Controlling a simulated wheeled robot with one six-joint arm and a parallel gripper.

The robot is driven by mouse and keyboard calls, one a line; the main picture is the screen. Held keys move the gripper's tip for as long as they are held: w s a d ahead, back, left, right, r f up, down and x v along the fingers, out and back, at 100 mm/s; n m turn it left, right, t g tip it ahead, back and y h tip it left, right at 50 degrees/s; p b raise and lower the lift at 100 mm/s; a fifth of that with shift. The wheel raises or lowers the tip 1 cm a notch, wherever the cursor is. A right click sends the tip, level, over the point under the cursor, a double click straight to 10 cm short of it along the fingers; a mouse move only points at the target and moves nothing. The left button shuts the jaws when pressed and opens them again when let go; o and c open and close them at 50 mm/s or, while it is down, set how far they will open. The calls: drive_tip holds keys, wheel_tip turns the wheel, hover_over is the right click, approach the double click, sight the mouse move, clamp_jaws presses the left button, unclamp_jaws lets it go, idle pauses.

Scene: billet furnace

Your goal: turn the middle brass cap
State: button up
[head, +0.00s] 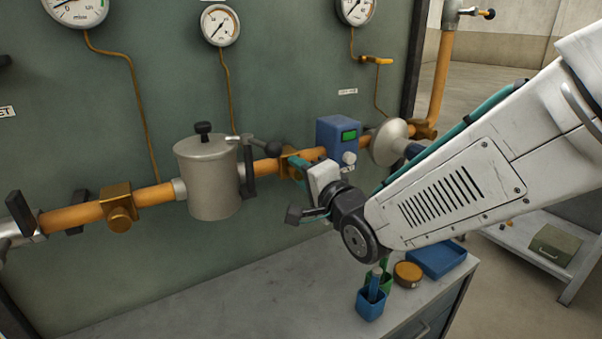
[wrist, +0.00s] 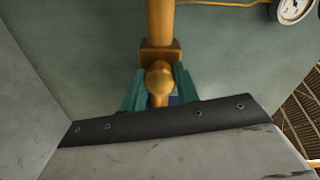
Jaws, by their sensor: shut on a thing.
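The middle brass cap (wrist: 158,78) shows in the wrist view as a rounded knob on a square brass block, which sits on an orange pipe. My gripper (wrist: 158,92) has its two teal fingers on either side of the cap and is shut on it. In the head view, my gripper (head: 298,172) reaches the pipe from the right, just left of the blue meter. The brass block (head: 288,155) shows behind the fingers there, and the cap itself is mostly hidden.
A blue meter (head: 338,138) and a round grey disc housing (head: 389,143) sit close right of my gripper. A grey canister (head: 208,178) and black-handled lever (head: 249,165) are on its left. Another brass cap (head: 119,217) is farther left. Below, a bench (head: 265,300) holds small containers.

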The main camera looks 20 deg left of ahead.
drive_tip(key=shift+f+m, duration=0.1)
drive_tip(key=shift+m, duration=2.1)
drive_tip(key=o, duration=1)
drive_tip(key=shift+c, duration=0.2)
drive_tip(key=v, duration=0.8)
